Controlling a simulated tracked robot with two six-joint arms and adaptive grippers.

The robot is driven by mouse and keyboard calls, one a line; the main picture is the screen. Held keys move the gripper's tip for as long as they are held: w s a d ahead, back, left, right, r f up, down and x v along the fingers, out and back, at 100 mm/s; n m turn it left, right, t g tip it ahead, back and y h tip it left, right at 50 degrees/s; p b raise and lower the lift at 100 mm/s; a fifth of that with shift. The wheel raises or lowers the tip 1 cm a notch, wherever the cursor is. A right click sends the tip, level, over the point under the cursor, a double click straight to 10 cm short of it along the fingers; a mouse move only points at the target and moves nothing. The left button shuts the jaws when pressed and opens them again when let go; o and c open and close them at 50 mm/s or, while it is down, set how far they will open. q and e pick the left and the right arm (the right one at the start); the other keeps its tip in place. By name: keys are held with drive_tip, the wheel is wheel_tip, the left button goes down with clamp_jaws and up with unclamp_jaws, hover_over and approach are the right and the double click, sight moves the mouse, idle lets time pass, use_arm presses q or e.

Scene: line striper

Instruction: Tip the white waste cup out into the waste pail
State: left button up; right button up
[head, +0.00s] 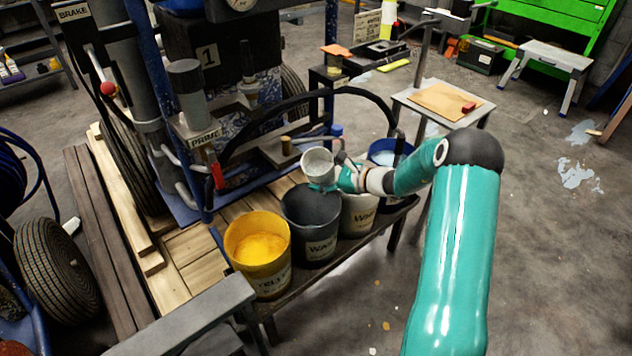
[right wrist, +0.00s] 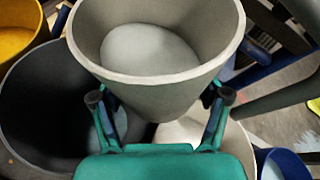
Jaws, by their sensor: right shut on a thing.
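The white waste cup (head: 318,163) is in my right gripper (head: 338,181), above the waste pail (head: 310,222). The right wrist view shows the cup (right wrist: 165,90) between the two fingers of the gripper (right wrist: 160,98), with pale contents (right wrist: 150,48) inside. Its mouth faces mostly upward; I cannot tell if it leans a little. The waste pail is dark grey and its label partly reads "WAS". In the right wrist view the pail (right wrist: 40,105) lies below and to the left of the cup. My left gripper is not in view.
A yellow paint pail (head: 262,272) stands left of the waste pail. A white pail (head: 358,215) and a blue pail (head: 388,152) stand to its right on the same shelf. The striper's black hose (head: 320,93) arches behind the cup. A small table (head: 447,100) stands behind my right arm.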

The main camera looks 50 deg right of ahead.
drive_tip(key=shift+w+d+n+t+h+b, duration=0.25)
drive_tip(key=shift+d+n+h+b, duration=0.4)
drive_tip(key=shift+b, duration=1.2)
drive_tip(key=shift+d+r+n+t+h+b, duration=0.2)
drive_tip(key=shift+n+b, duration=0.4)
drive_tip(key=shift+b, duration=0.65)
drive_tip(key=shift+a+f+n+t+h+b, duration=0.1)
drive_tip(key=shift+n+t+b, duration=0.3)
drive_tip(key=shift+b, duration=0.85)
drive_tip(key=shift+r, duration=0.2)
drive_tip(key=shift+f+n, duration=0.1)
drive_tip(key=shift+n, duration=0.15)
drive_tip(key=shift+b, duration=0.55)
drive_tip(key=shift+d+h+b, duration=0.1)
drive_tip(key=shift+h+b, duration=0.15)
drive_tip(key=shift+b, duration=0.4)
drive_tip(key=shift+n+b, duration=0.3)
drive_tip(key=shift+b, duration=0.1)
drive_tip(key=shift+n+b, duration=0.3)
drive_tip(key=shift+b, duration=0.8)
